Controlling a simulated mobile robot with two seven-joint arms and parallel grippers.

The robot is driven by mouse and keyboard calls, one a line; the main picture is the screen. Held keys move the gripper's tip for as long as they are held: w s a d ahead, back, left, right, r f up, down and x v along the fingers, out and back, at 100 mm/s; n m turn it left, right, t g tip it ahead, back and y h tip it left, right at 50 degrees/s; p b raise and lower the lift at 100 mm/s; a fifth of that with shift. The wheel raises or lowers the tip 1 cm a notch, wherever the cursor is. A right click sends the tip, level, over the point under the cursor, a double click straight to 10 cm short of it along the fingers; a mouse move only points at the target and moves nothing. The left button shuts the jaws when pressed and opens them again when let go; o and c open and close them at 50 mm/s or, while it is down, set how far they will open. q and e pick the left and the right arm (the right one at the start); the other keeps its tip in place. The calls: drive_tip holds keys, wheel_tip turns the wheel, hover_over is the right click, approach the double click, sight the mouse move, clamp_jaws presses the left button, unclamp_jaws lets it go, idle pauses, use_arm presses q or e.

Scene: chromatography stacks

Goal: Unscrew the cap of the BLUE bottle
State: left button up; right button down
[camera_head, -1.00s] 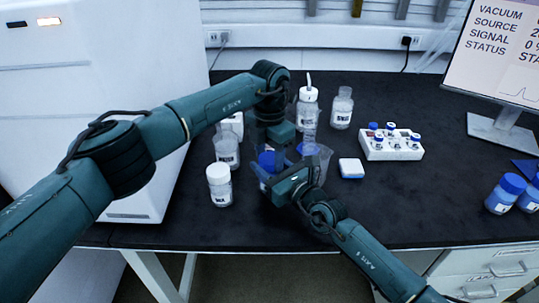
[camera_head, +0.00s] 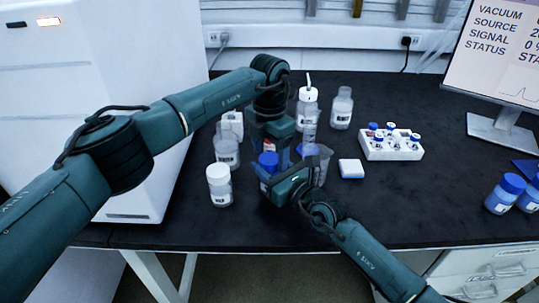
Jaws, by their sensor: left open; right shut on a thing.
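The blue-capped bottle (camera_head: 268,160) stands upright on the black bench near the centre. Its cap shows, but my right gripper and arm hide most of its body. My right gripper (camera_head: 268,182) is shut on the bottle's body from the lower right. My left gripper (camera_head: 270,148) points down just above the cap and is open. Its fingers are partly hidden, and I cannot tell whether they still touch the cap. I also cannot tell how far the cap is turned on the thread.
A white-capped bottle (camera_head: 219,185) and a clear jar (camera_head: 227,150) stand close on the left. A clear beaker (camera_head: 323,160) is just right. The front right bench is clear.

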use_arm(q)
wheel_tip(320, 180, up, 3)
drive_tip(key=shift+r, duration=0.15)
use_arm(e)
drive_tip(key=c, duration=0.7)
unclamp_jaws()
drive_tip(key=shift+o, duration=0.2)
